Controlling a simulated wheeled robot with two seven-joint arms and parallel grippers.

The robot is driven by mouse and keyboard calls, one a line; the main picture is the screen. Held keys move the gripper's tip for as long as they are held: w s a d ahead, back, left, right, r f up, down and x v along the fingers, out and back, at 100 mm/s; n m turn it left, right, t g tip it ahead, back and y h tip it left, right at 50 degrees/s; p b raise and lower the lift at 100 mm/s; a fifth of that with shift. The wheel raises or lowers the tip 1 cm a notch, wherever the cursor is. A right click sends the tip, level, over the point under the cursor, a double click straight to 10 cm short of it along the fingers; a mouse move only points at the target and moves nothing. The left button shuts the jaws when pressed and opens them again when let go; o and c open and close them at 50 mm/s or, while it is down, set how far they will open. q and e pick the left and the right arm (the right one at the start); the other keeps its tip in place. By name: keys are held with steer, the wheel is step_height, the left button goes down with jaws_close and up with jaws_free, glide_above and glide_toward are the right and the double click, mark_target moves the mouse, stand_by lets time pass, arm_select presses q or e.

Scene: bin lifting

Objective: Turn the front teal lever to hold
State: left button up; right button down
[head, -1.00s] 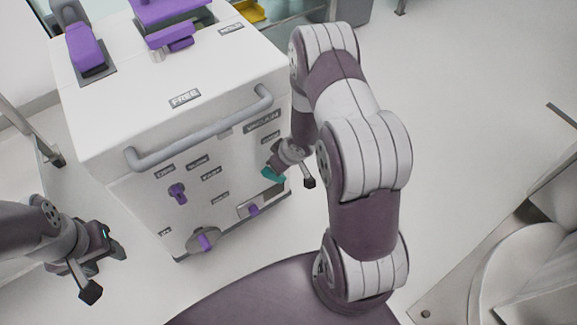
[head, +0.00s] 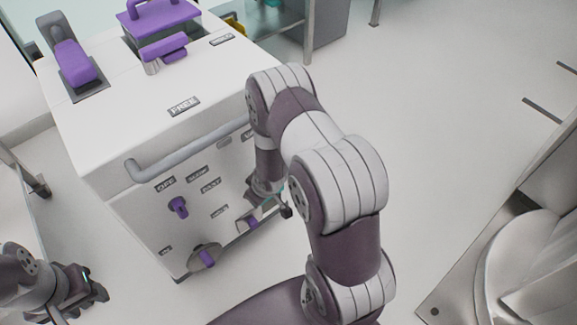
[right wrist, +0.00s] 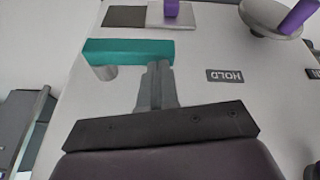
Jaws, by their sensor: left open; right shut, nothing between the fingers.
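The teal lever (right wrist: 125,50) lies crosswise on the white front panel in the right wrist view. Its grey round hub (right wrist: 103,72) shows under its left end. My right gripper (right wrist: 158,68) is shut and empty, its fingertips at the lever's lower edge near the right end; I cannot tell if they touch. In the head view my right wrist hides nearly all of the lever. My left gripper (head: 92,290) is open and empty at the lower left, apart from the cart.
The white cart (head: 130,130) has a grey handle bar (head: 185,152) across its front. A purple knob (head: 178,207) and a purple-handled round dial (head: 205,257) sit on the front panel. Purple handled parts stand on top. Open floor lies to the right.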

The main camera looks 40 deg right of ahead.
steer(key=shift+a+f, duration=0.2)
steer(key=shift+f, duration=0.15)
steer(key=shift+s+a+f, duration=0.2)
steer(key=shift+s+f, duration=0.05)
steer(key=shift+f, duration=0.15)
steer(key=shift+s+a+f, duration=0.1)
steer(key=shift+s+f, duration=0.1)
steer(key=r+p, duration=0.1)
steer(key=r, duration=0.1)
steer(key=r+p, duration=0.1)
steer(key=p, duration=0.1)
steer(key=r+p, duration=0.2)
steer(key=shift+w+a+r, duration=0.25)
steer(key=shift+w+r, duration=0.1)
steer(key=s+a+r+p, duration=0.1)
steer(key=s+a+r, duration=0.2)
steer(key=a, duration=0.4)
steer(key=shift+s+a+r+p, duration=0.15)
steer(key=shift+s+r+p, duration=0.1)
steer(key=shift+s+p, duration=0.25)
